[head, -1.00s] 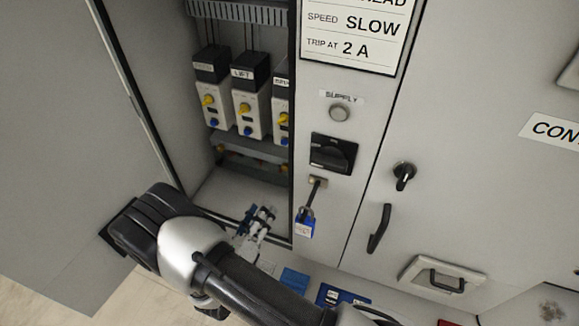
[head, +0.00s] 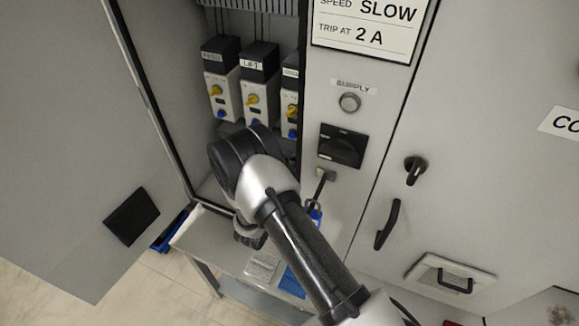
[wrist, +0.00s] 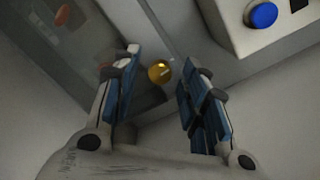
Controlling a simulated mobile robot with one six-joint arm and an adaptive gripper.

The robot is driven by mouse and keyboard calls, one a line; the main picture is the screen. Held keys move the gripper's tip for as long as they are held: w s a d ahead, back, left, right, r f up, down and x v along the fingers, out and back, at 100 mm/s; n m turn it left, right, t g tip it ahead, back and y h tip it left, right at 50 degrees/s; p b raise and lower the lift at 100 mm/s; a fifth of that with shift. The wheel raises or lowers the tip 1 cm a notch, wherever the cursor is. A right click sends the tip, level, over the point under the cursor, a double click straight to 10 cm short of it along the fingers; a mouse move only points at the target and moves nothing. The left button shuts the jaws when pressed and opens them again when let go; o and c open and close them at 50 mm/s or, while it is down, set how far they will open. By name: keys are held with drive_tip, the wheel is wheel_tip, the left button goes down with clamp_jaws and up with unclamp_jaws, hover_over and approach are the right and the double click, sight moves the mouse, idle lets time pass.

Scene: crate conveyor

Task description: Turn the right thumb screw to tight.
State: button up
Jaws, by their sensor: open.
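In the wrist view a small round brass-yellow thumb screw (wrist: 159,72) sits on a grey strip, near the corner of a glassy grey panel (wrist: 88,62). A slot-like line crosses its head; I cannot read from it how tight it is. My gripper (wrist: 160,66) is open, with one blue-padded finger to the left of the screw and one to the right. Gaps show on both sides, so neither finger appears to touch it. In the head view my own arm hides the gripper and the screw. No second thumb screw is clear in either view.
White drive units (head: 257,100) with yellow knobs stand above my arm in the open cabinet. One unit with a blue button (wrist: 263,15) is close at upper right in the wrist view. The open cabinet door (head: 75,130) stands left. A blue padlock (head: 315,215) hangs right of my arm.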

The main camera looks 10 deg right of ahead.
clamp_jaws()
idle(0.6)
